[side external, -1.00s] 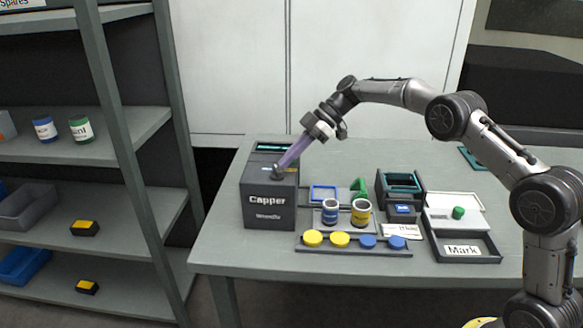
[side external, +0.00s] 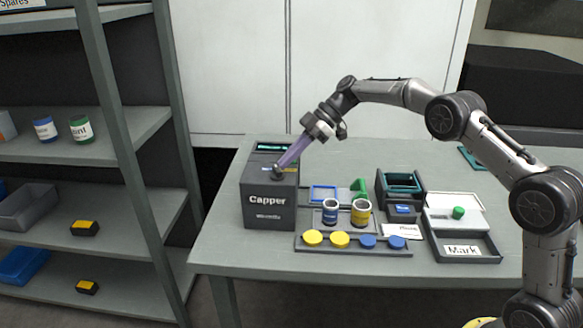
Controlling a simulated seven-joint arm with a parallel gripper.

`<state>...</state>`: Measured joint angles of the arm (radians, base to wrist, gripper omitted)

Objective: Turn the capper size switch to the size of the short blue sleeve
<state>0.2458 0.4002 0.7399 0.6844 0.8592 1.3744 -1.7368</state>
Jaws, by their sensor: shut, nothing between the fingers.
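The capper (side external: 270,212) is a dark grey box at the table's left end, with a lit green display on its top at the back. My gripper (side external: 279,168) is shut, its purple fingers slanting down to the capper's top. The tips are at a small dark knob there, which looks like the size switch; its setting is too small to read. I cannot tell whether the tips touch it. A short blue sleeve with a white band (side external: 330,212) stands upright on a grey plate right of the capper. A yellow sleeve (side external: 361,213) stands beside it.
A rack (side external: 352,246) with yellow and blue caps lies in front of the sleeves. A blue frame (side external: 323,194), a green piece (side external: 359,187), a dark device (side external: 401,190) and a tray marked "Mark" (side external: 487,258) are to the right. Shelves (side external: 110,190) stand at left.

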